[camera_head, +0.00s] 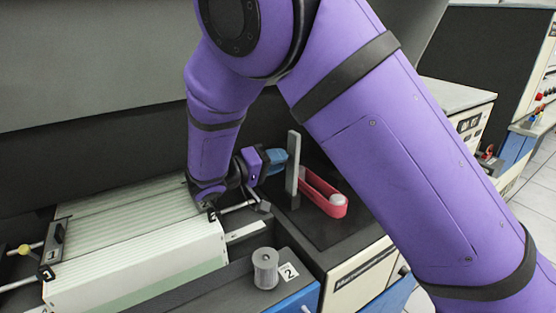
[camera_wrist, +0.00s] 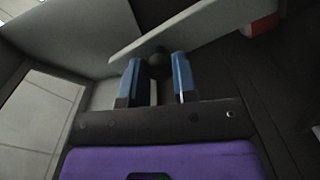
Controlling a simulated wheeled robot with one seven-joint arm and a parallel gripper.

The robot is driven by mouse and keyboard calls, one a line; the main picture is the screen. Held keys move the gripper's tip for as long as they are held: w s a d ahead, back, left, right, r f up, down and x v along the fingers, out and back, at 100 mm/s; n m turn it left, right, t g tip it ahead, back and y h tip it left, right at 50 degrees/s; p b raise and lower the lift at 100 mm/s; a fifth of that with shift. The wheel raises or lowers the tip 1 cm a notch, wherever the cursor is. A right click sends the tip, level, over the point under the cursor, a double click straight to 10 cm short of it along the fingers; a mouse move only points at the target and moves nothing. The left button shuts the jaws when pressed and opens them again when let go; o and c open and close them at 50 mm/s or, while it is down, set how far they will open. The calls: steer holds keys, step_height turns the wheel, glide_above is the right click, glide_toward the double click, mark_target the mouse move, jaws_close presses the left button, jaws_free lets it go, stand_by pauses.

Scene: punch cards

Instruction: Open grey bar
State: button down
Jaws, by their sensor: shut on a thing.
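The grey bar (camera_head: 293,168) stands upright near the centre of the head view, beside a pink-red looped piece. In the wrist view, the grey bar (camera_wrist: 185,27) runs slanted across the top. A dark round knob (camera_wrist: 158,64) shows at the bar's near face. My gripper (camera_head: 280,160) reaches the bar from the left with its blue fingers. In the wrist view, my gripper (camera_wrist: 157,72) has one finger on each side of the knob and is shut on it. The knob is hidden in the head view.
The pink-red piece (camera_head: 325,196) lies just right of the bar on a dark surface. A stack of pale cards (camera_head: 130,250) fills the left front. A metal cylinder (camera_head: 265,268) stands in front beside a label "2". A grey panel (camera_head: 90,70) rises behind.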

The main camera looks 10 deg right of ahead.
steer(key=shift+f, duration=0.1)
steer(key=c, duration=0.9)
jaws_free()
steer(key=v, duration=1)
steer(key=shift+s+a, duration=0.15)
steer(key=shift+a, duration=0.2)
